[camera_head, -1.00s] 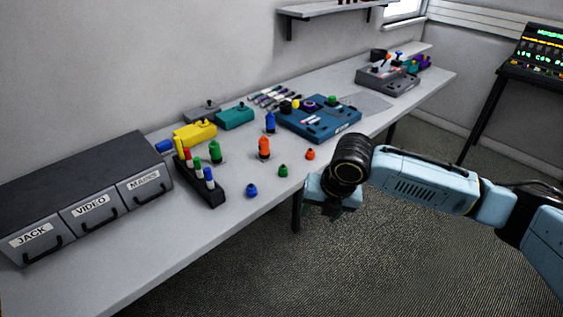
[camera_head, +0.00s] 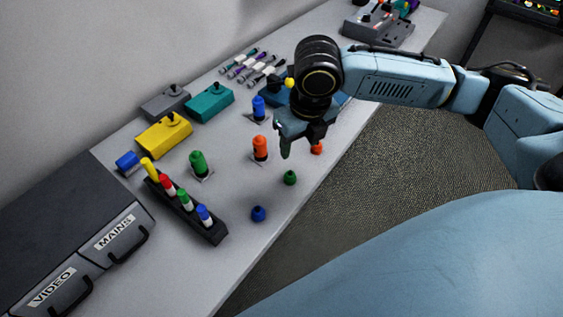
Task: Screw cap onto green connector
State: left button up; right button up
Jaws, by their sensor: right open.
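The green connector (camera_head: 198,162) stands upright on a small base on the table, left of the orange connector. A small green cap (camera_head: 290,178) sits on the table near the front edge. My right gripper (camera_head: 297,148) is open and points down above the table, behind the green cap in the picture and between the orange connector and the orange cap. It looks empty. My left gripper is not in view.
An orange connector (camera_head: 260,148), an orange cap (camera_head: 316,148) and a blue cap (camera_head: 258,213) stand nearby. A dark rack (camera_head: 206,229) holds several coloured plugs. A blue connector (camera_head: 259,107) stands farther back. Bare table lies between the green connector and green cap.

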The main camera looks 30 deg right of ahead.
jog(key=b, duration=0.1)
send_over(290, 172)
jog(key=s, duration=0.2)
jog(key=f, duration=0.7)
jog(key=shift+w+d+f, duration=0.15)
jog(key=shift+w+d, duration=0.05)
jog(key=shift+d, duration=0.1)
jog(key=shift+w+f, duration=0.1)
jog(key=shift+f, duration=0.5)
jog(key=f, duration=0.2)
jog(key=w+f+b, duration=0.1)
jog(key=f, duration=0.1)
jog(key=shift+w+a+f, duration=0.2)
jog(key=shift+f, duration=0.15)
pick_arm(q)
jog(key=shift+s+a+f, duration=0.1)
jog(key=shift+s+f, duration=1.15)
